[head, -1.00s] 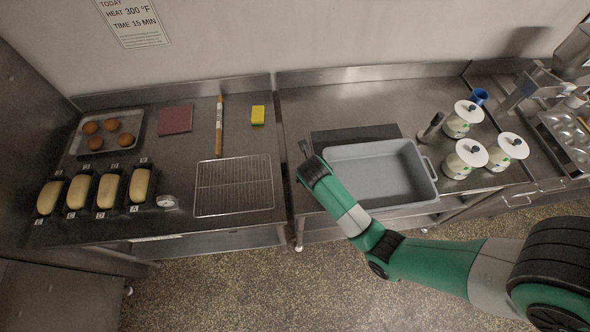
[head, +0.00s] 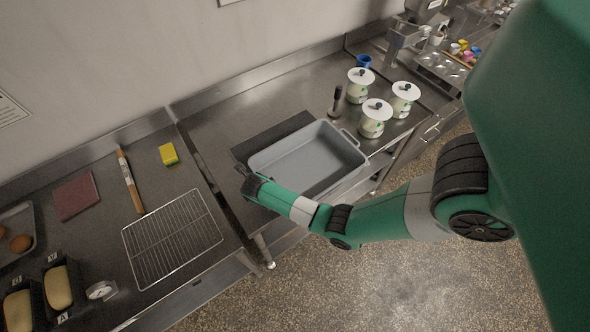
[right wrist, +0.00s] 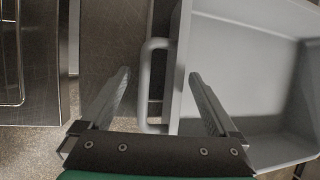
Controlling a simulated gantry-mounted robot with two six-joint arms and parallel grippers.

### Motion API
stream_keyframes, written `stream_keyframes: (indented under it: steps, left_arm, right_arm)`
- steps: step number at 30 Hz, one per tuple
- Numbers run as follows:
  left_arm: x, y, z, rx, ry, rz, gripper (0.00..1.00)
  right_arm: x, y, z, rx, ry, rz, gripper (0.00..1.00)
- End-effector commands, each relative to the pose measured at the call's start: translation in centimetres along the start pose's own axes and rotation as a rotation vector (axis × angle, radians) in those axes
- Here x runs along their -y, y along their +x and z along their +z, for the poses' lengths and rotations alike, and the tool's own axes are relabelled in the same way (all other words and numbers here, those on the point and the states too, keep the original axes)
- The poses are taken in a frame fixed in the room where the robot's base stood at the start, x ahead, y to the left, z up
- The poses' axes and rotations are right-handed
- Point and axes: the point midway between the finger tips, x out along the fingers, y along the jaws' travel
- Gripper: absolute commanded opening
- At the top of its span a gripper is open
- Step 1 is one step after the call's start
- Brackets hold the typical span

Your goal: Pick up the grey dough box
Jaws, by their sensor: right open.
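The grey dough box (head: 312,160) is an open, empty rectangular tub on the right-hand steel counter, with a loop handle at each end. My right gripper (head: 243,171) is at its left end in the head view. In the right wrist view my right gripper (right wrist: 159,82) is open, and the box's near handle (right wrist: 146,85) lies between its two fingers. The right finger reaches over the box's end wall. Whether either finger touches the box, I cannot tell. My left gripper is not in view.
A dark flat board (head: 270,142) lies behind the box.

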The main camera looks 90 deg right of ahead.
Motion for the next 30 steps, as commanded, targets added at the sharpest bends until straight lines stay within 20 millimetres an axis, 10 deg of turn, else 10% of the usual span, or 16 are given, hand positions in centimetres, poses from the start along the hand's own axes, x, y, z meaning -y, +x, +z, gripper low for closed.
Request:
stream_keyframes:
  steps: [12,27,30]
  left_arm:
    - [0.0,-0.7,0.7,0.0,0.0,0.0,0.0]
    - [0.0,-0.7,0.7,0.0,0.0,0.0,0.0]
    - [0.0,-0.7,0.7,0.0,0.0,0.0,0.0]
  right_arm:
    - [0.0,2.8,-0.1,0.0,0.0,0.001,0.95]
    - [0.0,2.8,-0.1,0.0,0.0,0.001,0.05]
    - [0.0,2.8,-0.1,0.0,0.0,0.001,0.0]
